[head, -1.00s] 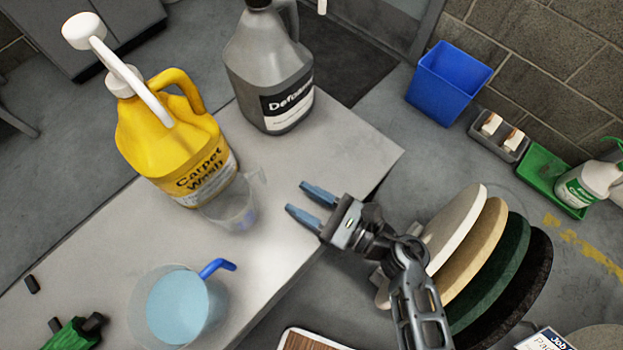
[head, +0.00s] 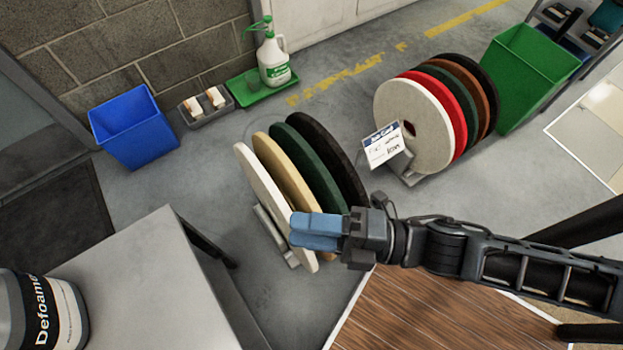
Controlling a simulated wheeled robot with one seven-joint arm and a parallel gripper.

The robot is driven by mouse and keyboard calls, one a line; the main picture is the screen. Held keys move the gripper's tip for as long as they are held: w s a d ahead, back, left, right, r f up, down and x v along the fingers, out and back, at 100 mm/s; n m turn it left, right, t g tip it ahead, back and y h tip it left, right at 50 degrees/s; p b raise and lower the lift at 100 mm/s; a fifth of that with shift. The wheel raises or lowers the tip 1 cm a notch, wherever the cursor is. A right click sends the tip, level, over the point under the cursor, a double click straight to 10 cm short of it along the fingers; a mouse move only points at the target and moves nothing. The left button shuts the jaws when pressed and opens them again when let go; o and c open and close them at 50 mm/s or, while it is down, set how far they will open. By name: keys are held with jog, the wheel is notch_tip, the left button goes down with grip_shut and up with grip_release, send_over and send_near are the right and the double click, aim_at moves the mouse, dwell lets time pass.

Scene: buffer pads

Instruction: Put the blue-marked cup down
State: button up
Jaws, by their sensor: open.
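The blue-marked cup is not in view now. My gripper (head: 303,231) has blue fingertips and is seen nearly side-on. It is open and nothing shows between its fingers. In the picture it lies in front of the rack of white, tan, green and black pads (head: 312,178); I cannot tell how far apart they are.
A grey Defoamer jug (head: 45,310) is cut off at lower left. A blue bin (head: 133,130), a green tray (head: 258,92) with a spray bottle (head: 273,60), a second pad rack (head: 415,115) and a green bin (head: 530,75) stand beyond.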

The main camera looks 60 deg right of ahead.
jog(key=s+d+r+m+g+h, duration=0.1)
jog(key=s+d+r+m+h, duration=0.2)
jog(key=m, duration=0.7)
jog(key=s+d+r+m+h, duration=0.3)
jog(key=s+r+m+h, duration=0.2)
jog(key=m, duration=0.6)
jog(key=shift+s+r+g, duration=0.4)
jog(key=shift+s+r, duration=0.15)
jog(key=shift+s, duration=0.65)
jog(key=shift+d, duration=0.1)
